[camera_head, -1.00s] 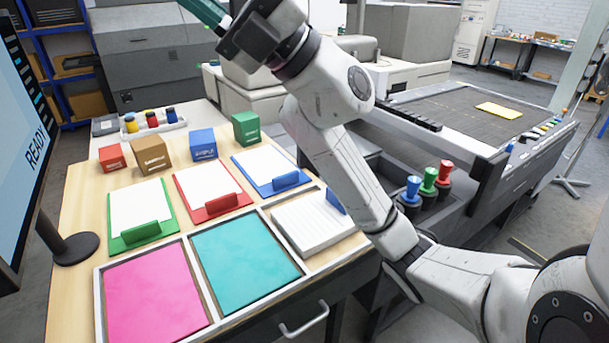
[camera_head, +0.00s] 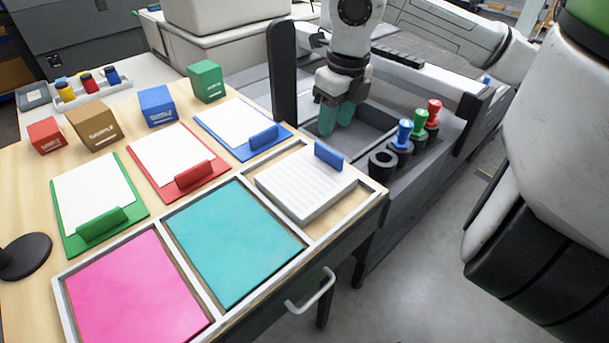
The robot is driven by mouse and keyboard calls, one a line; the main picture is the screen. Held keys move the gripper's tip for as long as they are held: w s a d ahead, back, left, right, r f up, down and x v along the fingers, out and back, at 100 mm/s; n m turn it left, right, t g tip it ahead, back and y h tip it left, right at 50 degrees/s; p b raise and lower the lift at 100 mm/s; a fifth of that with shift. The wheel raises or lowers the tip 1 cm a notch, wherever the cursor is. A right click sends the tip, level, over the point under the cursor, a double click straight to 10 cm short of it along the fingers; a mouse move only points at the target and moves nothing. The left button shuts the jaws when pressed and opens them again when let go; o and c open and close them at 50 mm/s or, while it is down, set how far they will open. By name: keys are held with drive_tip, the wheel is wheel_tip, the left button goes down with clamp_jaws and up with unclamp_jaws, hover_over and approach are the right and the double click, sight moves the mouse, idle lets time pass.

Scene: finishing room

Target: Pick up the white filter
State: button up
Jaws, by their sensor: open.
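The white filter (camera_head: 300,188) is a flat, ribbed white block with a blue tab (camera_head: 328,155) standing at its back right edge. It lies in the right compartment of the tray (camera_head: 362,192) on the wooden table, and nothing covers it. My gripper (camera_head: 336,122) points down with its two teal fingers a little apart and nothing visible between them. In the picture it is above and slightly right of the filter, over the grey recess of the machine beyond the table, apart from the filter.
A teal sheet (camera_head: 232,240) and a pink sheet (camera_head: 135,290) fill the other tray compartments. Three clipboards, including a blue-clipped one (camera_head: 240,125), and several sample boxes (camera_head: 95,127) stand behind. Blue, green and red-topped stampers (camera_head: 419,122) and a dark post (camera_head: 283,70) flank my gripper.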

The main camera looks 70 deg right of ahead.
sight(329, 149)
drive_tip(key=f, duration=0.2)
drive_tip(key=shift+w+f, duration=0.25)
drive_tip(key=shift+f, duration=0.15)
drive_tip(key=shift+w+f+p, duration=0.15)
drive_tip(key=shift+f+p, duration=0.5)
drive_tip(key=shift+f, duration=0.7)
drive_tip(key=shift+w+f+p, duration=0.1)
drive_tip(key=shift+f+p, duration=0.5)
drive_tip(key=shift+f, duration=0.7)
clamp_jaws()
